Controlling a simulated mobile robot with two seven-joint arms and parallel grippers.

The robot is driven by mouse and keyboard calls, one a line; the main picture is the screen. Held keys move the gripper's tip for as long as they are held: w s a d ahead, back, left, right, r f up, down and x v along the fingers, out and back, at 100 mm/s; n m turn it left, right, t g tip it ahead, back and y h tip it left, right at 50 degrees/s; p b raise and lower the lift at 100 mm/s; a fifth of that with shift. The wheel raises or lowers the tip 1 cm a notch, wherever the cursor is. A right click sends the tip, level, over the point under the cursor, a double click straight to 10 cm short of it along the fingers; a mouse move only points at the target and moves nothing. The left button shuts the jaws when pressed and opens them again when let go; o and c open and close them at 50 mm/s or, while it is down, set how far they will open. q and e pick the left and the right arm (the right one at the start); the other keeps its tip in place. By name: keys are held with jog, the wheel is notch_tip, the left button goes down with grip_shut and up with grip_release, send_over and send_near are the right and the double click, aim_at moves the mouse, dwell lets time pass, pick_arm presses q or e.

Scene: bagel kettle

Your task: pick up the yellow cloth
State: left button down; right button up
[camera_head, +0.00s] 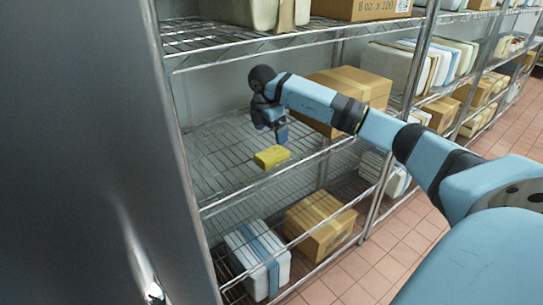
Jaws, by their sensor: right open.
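The yellow cloth (271,157) looks like a small folded block and lies on the wire middle shelf (215,160), near its front edge. My right gripper (278,135) hangs just above and behind the cloth, fingers pointing down. It is open, with nothing seen between the fingers. A small gap seems to separate the fingertips from the cloth, but contact cannot be told for certain. My right arm reaches in from the right side of the picture. My left gripper is not in view.
A cardboard box (358,84) stands on the same shelf, behind my right arm. The upper shelf (225,40) lies close above my wrist. Below are another box (320,224) and white-blue packages (257,258). A grey metal surface (80,150) fills the left. The shelf around the cloth is mostly bare.

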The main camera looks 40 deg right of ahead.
aim_at(272, 153)
jog(key=f, duration=0.4)
jog(key=shift+d, duration=0.3)
jog(key=shift+w+d+f+p, duration=0.2)
jog(key=shift+f+p, duration=0.2)
jog(key=shift+f, duration=0.95)
jog(key=shift+w+d+f+p, duration=0.15)
jog(key=shift+f+p, duration=0.2)
jog(key=shift+f, duration=1)
jog(key=shift+s, duration=0.1)
jog(key=c, duration=1)
